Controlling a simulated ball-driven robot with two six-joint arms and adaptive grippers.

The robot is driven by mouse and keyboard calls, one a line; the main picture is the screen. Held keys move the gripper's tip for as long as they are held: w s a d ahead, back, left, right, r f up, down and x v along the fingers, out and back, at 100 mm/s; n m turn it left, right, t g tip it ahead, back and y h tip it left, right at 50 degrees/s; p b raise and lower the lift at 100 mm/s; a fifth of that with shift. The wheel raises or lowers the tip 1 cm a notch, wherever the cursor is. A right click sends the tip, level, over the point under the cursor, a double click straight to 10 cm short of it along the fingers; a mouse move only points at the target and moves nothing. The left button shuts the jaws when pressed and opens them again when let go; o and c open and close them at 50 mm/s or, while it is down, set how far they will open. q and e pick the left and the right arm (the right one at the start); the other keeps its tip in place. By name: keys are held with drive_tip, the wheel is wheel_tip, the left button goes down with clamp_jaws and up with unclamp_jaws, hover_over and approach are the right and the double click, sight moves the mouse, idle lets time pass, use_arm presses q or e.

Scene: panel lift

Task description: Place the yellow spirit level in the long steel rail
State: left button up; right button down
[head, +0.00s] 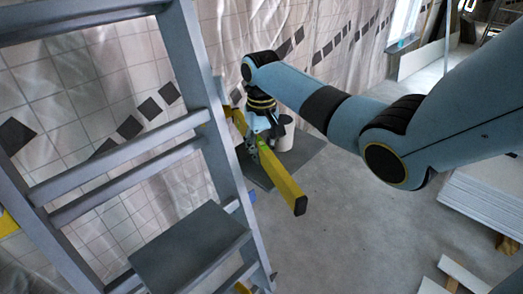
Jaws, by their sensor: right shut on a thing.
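The yellow spirit level (283,183) is a long bar with a dark end cap and a green patch near its middle. It slants from beside the ladder down to the right, its near end in open air. My right gripper (257,138) is shut on it near the middle, partly hidden by its own wrist. I cannot make out the long steel rail with certainty in the head view. My left gripper is not in view.
A grey stepladder (199,89) with a dark flat step (190,250) stands close to the level's left side. A dark flat panel (306,151) and a white cylinder (286,134) are behind the level. White boards (483,207) lie at the right. The middle floor is clear.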

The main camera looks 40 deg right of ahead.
drive_tip(key=c, duration=1.5)
unclamp_jaws()
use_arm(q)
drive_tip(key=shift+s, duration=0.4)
use_arm(e)
drive_tip(key=o, duration=0.4)
drive_tip(key=shift+c, duration=0.2)
